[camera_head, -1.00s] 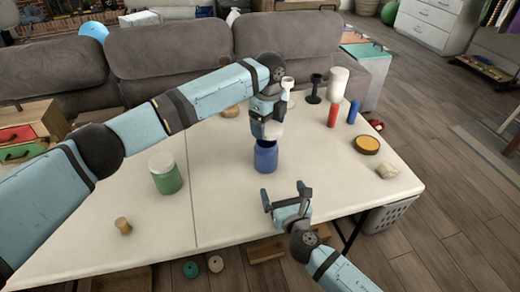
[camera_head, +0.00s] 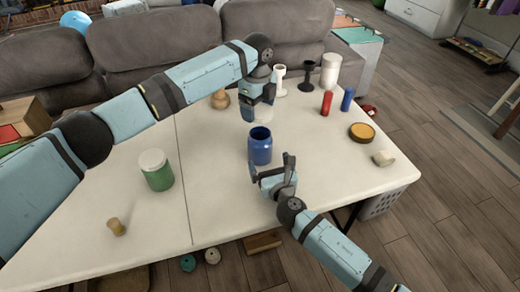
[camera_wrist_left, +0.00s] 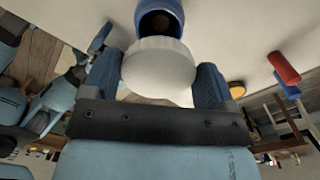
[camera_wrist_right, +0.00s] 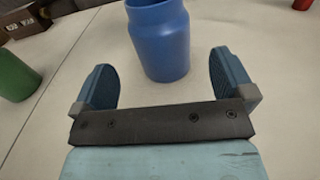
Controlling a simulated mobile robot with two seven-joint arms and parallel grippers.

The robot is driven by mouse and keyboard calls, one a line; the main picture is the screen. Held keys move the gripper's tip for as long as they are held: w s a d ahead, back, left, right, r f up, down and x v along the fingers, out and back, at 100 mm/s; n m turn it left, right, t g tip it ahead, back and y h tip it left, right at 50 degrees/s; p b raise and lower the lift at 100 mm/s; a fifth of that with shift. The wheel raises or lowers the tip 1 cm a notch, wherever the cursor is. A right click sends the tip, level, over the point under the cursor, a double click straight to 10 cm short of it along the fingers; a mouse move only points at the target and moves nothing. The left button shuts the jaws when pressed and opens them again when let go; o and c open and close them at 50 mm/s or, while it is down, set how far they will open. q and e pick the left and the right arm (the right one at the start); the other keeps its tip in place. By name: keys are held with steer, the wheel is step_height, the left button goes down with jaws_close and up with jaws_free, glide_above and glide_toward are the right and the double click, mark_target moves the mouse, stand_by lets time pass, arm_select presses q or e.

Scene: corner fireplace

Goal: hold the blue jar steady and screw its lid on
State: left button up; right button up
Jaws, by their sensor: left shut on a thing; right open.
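The blue jar (camera_head: 260,147) stands upright and open-topped on the white table. Its open mouth also shows in the left wrist view (camera_wrist_left: 160,20). My left gripper (camera_head: 257,105) is shut on the white lid (camera_wrist_left: 158,66), held above and just behind the jar, apart from it. In the head view the lid is mostly hidden by the gripper. My right gripper (camera_head: 272,178) is open and empty, low at the near side of the jar. In the right wrist view the jar (camera_wrist_right: 160,40) stands just beyond and between the open fingers, not gripped.
A green jar with a white lid (camera_head: 156,170) and a small wooden piece (camera_head: 116,227) stand on the left. Red (camera_head: 326,103) and blue (camera_head: 347,98) cylinders, a yellow-topped round tin (camera_head: 361,132) and a pale lump (camera_head: 383,159) lie to the right. The near table middle is clear.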

mark_target(264, 152)
steer(key=x, duration=0.8)
steer(key=shift+s, duration=0.1)
steer(key=c, duration=1.2)
arm_select(q)
steer(key=shift+f, duration=2.55)
arm_select(e)
steer(key=shift+c, duration=0.2)
arm_select(q)
steer(key=shift+f, duration=0.85)
steer(key=shift+w+f, duration=0.1)
steer(key=shift+f, duration=0.5)
